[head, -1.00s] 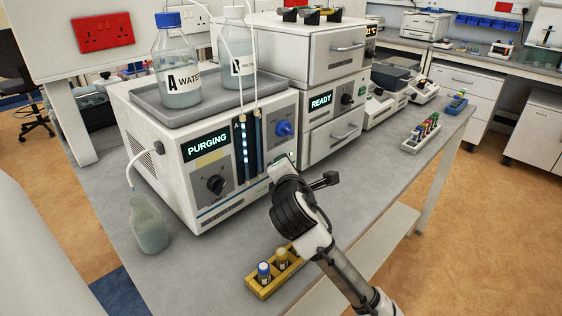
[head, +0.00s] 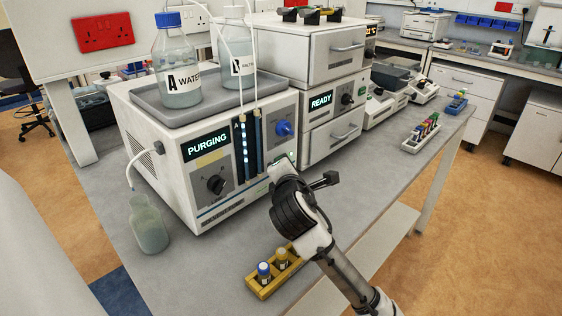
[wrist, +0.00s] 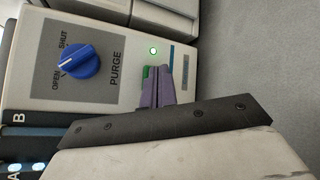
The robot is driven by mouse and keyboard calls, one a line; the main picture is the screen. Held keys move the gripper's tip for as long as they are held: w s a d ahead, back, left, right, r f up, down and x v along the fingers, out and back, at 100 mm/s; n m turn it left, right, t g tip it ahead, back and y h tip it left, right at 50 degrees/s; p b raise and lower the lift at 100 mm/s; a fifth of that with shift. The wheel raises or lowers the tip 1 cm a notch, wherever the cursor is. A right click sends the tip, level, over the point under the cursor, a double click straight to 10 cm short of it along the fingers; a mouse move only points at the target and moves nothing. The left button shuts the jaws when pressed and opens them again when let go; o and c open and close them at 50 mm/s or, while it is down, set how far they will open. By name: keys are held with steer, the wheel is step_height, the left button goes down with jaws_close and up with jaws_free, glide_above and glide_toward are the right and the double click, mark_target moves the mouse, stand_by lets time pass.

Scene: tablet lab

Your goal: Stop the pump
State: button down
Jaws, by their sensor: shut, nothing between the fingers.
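The pump (head: 207,190) is a white box with a lit display (head: 207,144) reading PURGING. Its blue purge knob (head: 284,128) is on the right of its front; in the wrist view, the knob (wrist: 82,62) sits between OPEN and SHUT labels, and I cannot tell its setting for sure. A small green light (wrist: 153,50) is lit on the lower front. Next to it is a green button (wrist: 147,72), partly covered by my gripper. My gripper (wrist: 162,82) is shut and empty, its purple fingertips at the button; I cannot tell whether they touch it.
Bottles marked WATER (head: 183,80) stand in a grey tray on top of the pump. A yellow rack (head: 263,288) with vials lies near the bench's front edge. A stacked unit (head: 320,102) reading READY adjoins at right.

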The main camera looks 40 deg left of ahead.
steer(key=shift+a, duration=0.15)
stand_by(0.4)
steer(key=shift+a, duration=0.3)
stand_by(0.4)
steer(key=shift+d, duration=0.5)
steer(key=d, duration=0.1)
steer(key=d+b, duration=0.2)
steer(key=d, duration=0.1)
steer(key=shift+s+f, duration=0.1)
steer(key=shift+s, duration=0.2)
steer(key=shift+s+d, duration=0.15)
steer(key=shift+d, duration=0.8)
